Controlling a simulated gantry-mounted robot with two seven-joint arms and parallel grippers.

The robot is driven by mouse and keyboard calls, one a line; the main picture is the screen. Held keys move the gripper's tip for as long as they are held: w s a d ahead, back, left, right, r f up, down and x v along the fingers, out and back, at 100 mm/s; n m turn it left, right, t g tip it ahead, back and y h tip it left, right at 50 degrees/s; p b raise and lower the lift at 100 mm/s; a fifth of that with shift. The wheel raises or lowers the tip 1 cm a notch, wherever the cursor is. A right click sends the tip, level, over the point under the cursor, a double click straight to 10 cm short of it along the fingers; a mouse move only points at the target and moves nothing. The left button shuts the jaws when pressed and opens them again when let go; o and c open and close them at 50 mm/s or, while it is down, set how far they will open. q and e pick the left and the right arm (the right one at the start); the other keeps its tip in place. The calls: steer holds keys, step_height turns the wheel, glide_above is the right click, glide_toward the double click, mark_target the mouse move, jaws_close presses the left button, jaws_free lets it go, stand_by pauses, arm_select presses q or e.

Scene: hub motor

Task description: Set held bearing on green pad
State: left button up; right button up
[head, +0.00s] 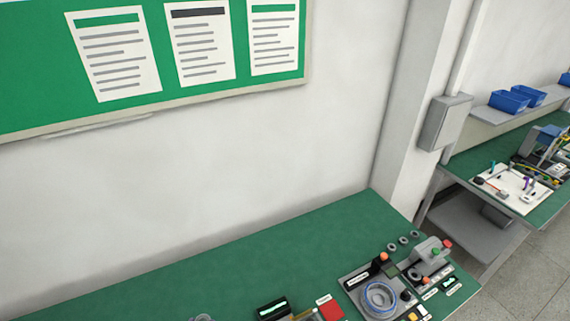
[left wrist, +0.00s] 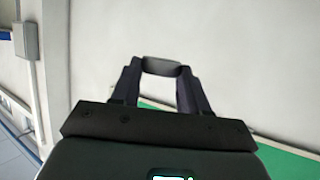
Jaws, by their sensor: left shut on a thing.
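In the left wrist view my left gripper (left wrist: 160,72) is shut on a grey piece, the bearing (left wrist: 162,66), held across its two fingertips. The bearing shows edge-on as a short grey band, with pale wall behind it. Neither gripper shows in the head view. I cannot pick out a separate green pad there; a red pad (head: 330,309) lies at the bottom edge of the view. A grey round part (head: 201,317) is cut off by the bottom edge.
The green bench (head: 250,258) is bare along the wall. At its right stand a tray with a blue-ringed hub (head: 379,298), a grey device (head: 432,252) and several small rings (head: 403,240). A black box with a green display (head: 271,308) is near the bottom. A second bench (head: 545,210) stands beyond.

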arm_select(q)
steer(key=shift+s+a+r+p, duration=0.1)
steer(key=shift+s+r+p, duration=0.25)
steer(key=shift+r+p, duration=0.25)
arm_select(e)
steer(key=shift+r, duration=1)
